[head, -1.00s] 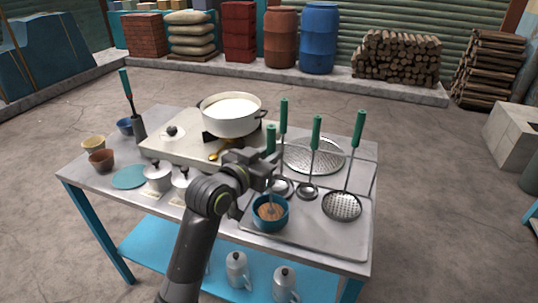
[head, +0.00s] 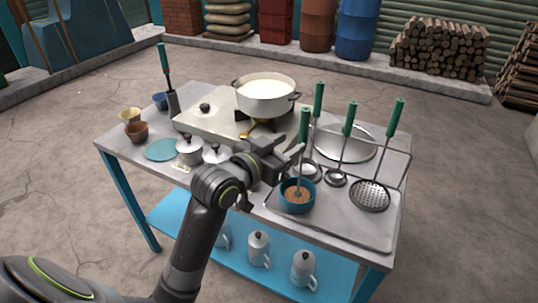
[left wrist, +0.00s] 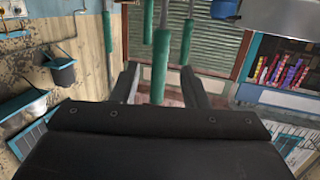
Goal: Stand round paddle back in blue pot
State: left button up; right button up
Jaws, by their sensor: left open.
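The round paddle has a green handle (head: 305,124) and a thin shaft. It stands nearly upright, with its lower end in the small blue pot (head: 297,208), which holds something brown. The pot sits on the table's front right part. My left gripper (head: 287,153) is open, just left of the paddle's shaft and above the pot. In the left wrist view, a green handle (left wrist: 162,62) shows between and beyond the two open fingers (left wrist: 160,88). Whether the fingers touch it I cannot tell. My right gripper is not in view.
A large white pot (head: 265,97) stands on the stove behind. Lidded pots (head: 189,151) and small bowls (head: 137,132) are at left. White jugs (head: 259,250) stand on the lower shelf.

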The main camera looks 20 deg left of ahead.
pick_arm(q)
jog(key=v, duration=0.6)
jog(key=shift+s, duration=0.2)
